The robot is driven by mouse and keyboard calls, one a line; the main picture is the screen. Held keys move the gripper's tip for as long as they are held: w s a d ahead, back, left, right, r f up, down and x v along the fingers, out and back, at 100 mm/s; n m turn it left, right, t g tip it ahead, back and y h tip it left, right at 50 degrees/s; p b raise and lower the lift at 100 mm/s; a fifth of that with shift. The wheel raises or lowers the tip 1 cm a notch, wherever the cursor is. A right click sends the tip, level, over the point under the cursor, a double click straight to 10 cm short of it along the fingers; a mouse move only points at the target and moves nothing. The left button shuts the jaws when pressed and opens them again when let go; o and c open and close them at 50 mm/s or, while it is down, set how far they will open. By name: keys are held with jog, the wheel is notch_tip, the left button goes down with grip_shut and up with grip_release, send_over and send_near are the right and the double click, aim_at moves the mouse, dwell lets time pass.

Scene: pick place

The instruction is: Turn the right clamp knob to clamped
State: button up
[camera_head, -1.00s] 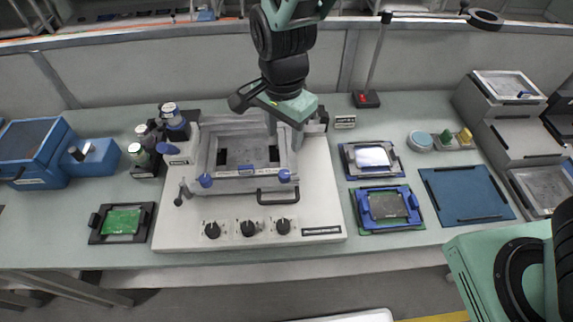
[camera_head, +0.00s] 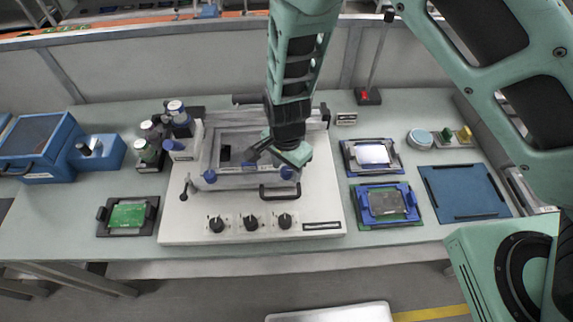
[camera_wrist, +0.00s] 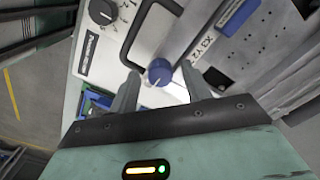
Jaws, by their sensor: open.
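The right clamp knob (camera_head: 287,173) is blue and sits at the right front corner of the clamping frame on the white fixture (camera_head: 330,215). In the wrist view the blue knob (camera_wrist: 159,70) has a thin pale line on its front. My gripper (camera_head: 291,161) is just above and behind the knob in the head view. In the wrist view its open fingers (camera_wrist: 162,88) stand either side of the line to the knob, with gaps; contact is not visible. The left blue knob (camera_head: 210,176) sits at the frame's other front corner.
A black bar handle (camera_head: 280,191) is close in front of the right knob. Several black dials (camera_head: 251,223) line the fixture's front. Blue-framed boards (camera_head: 388,203) lie to the right, bottles (camera_head: 149,150) to the left. The table's front strip is clear.

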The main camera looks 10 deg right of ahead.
jog(key=c, duration=1)
jog(key=shift+n, duration=0.3)
jog(key=n+b, duration=0.1)
jog(key=n, duration=0.2)
jog(key=shift+n, duration=0.4)
jog(key=n+b, duration=0.1)
jog(key=n, duration=0.3)
jog(key=shift+n+b, duration=0.3)
jog(key=shift+b, duration=0.1)
jog(key=n+b, duration=0.1)
jog(key=n, duration=0.3)
jog(key=shift+n+b, duration=0.85)
jog(key=shift+n, duration=1.55)
